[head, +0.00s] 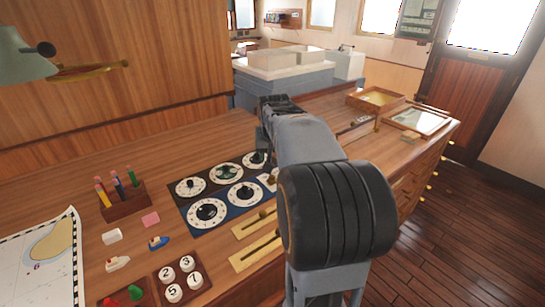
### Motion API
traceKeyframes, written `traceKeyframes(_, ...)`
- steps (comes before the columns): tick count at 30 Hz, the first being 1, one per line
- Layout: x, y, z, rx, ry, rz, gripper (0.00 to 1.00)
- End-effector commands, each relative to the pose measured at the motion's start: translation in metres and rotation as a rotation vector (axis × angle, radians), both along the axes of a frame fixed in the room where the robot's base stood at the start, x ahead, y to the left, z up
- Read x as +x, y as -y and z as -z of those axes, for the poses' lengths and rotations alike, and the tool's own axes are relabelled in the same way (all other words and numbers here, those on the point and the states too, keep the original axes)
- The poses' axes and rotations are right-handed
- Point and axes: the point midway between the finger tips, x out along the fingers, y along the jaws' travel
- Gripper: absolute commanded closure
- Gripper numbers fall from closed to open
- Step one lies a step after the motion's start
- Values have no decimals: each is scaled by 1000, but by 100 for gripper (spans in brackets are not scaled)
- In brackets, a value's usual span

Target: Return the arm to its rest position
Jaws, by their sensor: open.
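My arm reaches forward from the lower right over the wooden console desk (150,150). My gripper (264,146) is at the arm's far end, partly hidden behind my own grey arm link. It is open, and nothing shows in it. It hangs near the back right of the dial panel, above the desk; whether it touches anything cannot be told. The dial panel (187,212) has several round white dials with black knobs.
Left are a pencil holder (125,205), chart (45,255), lamp (25,65), small toy boats (118,264) and a numbered button block (180,280). Brass slider plates (252,224) lie beside my arm. Trays (418,119) stand at the right end. Wooden floor (460,240) is clear at right.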

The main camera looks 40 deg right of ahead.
Motion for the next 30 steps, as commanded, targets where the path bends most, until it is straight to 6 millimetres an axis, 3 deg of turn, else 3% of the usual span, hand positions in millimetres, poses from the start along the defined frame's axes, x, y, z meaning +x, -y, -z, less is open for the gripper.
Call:
traceKeyframes(17, 0, 0, 0, 1, -1, 0, 49)
traceKeyframes(20, -8, -5, 21, 15, -40, -28, 49)
traceKeyframes(23, -31, -33, 42, 37, -83, -81, 49)
traceKeyframes(30, -100, -143, 76, 51, -127, -341, 49)
